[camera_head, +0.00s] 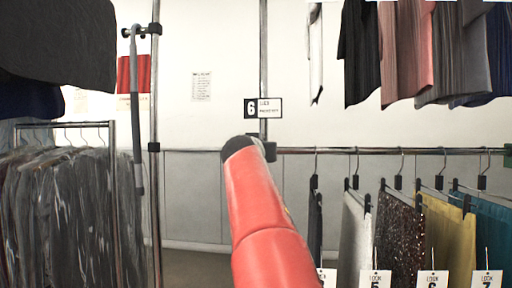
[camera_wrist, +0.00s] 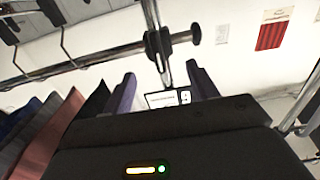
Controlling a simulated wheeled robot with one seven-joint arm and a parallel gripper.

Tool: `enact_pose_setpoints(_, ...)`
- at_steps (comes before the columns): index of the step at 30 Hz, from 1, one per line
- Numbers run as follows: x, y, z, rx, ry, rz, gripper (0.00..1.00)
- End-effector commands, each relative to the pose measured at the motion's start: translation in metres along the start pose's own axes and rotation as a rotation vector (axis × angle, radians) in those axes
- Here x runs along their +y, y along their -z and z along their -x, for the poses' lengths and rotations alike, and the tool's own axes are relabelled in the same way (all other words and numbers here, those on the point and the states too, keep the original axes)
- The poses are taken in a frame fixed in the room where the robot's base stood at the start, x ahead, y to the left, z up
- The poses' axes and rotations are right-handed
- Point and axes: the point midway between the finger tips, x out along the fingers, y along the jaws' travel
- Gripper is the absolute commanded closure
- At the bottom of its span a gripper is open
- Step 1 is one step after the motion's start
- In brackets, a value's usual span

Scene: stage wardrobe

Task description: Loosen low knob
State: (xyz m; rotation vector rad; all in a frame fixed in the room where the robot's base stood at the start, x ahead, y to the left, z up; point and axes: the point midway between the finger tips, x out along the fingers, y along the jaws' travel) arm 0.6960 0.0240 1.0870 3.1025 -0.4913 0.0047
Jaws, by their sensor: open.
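A dark clamp (camera_wrist: 165,42) joins the low rail to the upright post in the wrist view, which looks upside down. A rounded dark piece on it looks like the low knob (camera_wrist: 153,43), though its shape is hard to make out. My gripper (camera_wrist: 162,70) is open and empty, with a purple finger on either side of the post in the picture; I see no contact. The clamp lies just beyond the fingertips in the picture. In the head view the clamp (camera_head: 269,151) shows partly behind the dark end of my red arm, which hides my fingers.
The post (camera_head: 263,60) carries a sign (camera_head: 263,108) marked 6 just above the clamp. The low rail (camera_head: 400,151) runs right, with several hangers and garments. More clothes hang above. A second post (camera_head: 154,190) and a rack of grey garments (camera_head: 60,220) stand left.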

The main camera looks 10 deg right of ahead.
Motion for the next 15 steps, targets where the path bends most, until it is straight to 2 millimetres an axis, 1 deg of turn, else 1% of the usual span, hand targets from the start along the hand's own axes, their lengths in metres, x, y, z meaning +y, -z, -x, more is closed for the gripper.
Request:
enact_pose_setpoints(1, 0.002, 0.005, -0.011, -0.002, -0.005, 0.004, 0.42)
enact_pose_setpoints(6, 0.001, 0.004, -0.037, -0.003, -0.003, 0.003, 0.42)
enact_pose_setpoints(10, 0.001, 0.002, -0.050, -0.003, -0.001, 0.001, 0.42)
enact_pose_setpoints(15, 0.001, 0.000, -0.056, -0.002, 0.000, 0.000, 0.42)
